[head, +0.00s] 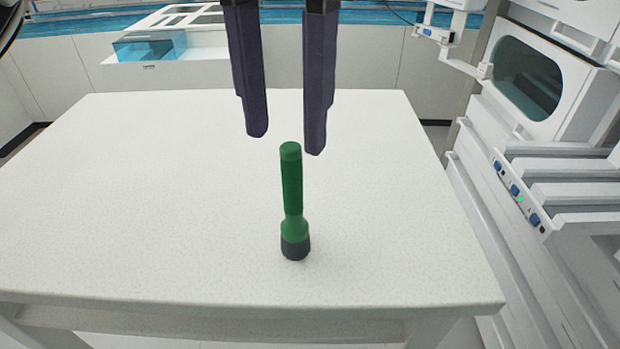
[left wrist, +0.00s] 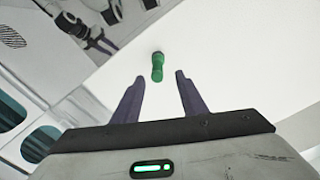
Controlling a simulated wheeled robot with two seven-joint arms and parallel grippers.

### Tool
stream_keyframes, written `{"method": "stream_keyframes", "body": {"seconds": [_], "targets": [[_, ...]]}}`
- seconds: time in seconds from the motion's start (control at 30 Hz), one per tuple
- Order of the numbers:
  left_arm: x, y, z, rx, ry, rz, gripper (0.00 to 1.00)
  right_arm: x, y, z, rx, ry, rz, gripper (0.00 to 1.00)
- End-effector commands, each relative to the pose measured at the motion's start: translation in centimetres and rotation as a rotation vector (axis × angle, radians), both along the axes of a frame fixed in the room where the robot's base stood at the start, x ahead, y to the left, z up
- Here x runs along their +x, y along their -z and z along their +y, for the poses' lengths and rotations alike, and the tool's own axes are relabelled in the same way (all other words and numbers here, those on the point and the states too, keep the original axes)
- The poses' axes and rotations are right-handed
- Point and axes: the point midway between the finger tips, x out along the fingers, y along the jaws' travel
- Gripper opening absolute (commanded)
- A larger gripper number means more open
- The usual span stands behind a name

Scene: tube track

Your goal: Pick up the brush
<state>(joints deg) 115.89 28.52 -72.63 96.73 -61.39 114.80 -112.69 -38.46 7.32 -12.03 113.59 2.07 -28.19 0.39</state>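The brush (head: 292,195) is green with a dark grey lower end. It stands upright on the white table (head: 130,210), a little right of the table's middle. My left gripper (head: 285,145) is open and empty, with its two dark fingers pointing down above the brush's top in the head view. The brush's top end shows between the finger lines, apart from both. In the left wrist view the brush (left wrist: 157,66) lies beyond and between the open fingertips (left wrist: 160,75).
A white rack with blue switches (head: 515,190) and a windowed cabinet (head: 527,78) stand to the right of the table. A clear blue-tinted box (head: 150,46) is behind the table. The rest of the tabletop is clear.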

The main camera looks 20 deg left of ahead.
Motion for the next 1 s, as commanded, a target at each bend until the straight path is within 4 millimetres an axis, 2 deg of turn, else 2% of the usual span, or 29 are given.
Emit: {"method": "stream_keyframes", "body": {"seconds": [0.23,0.47,0.7,0.8,1.0], "targets": [[0.0,3.8,0.0,0.002,0.0,0.002,0.39,-1.2,1.3,0.1,-0.002,-0.004,0.028,0.33],[0.1,5.6,-0.1,0.0,0.0,0.002,0.39,-1.1,1.3,0.2,-0.002,-0.005,0.027,0.33],[0.4,9.1,-0.5,0.0,-0.001,0.002,0.39,-0.9,1.0,0.2,0.001,-0.005,0.018,0.33],[0.4,9.8,-0.5,-0.001,-0.001,0.002,0.39,-0.7,1.0,0.3,0.001,-0.005,0.015,0.33],[0.4,10.0,-0.5,-0.001,0.0,0.001,0.39,-0.6,0.8,0.3,0.002,-0.005,0.011,0.33]]}}
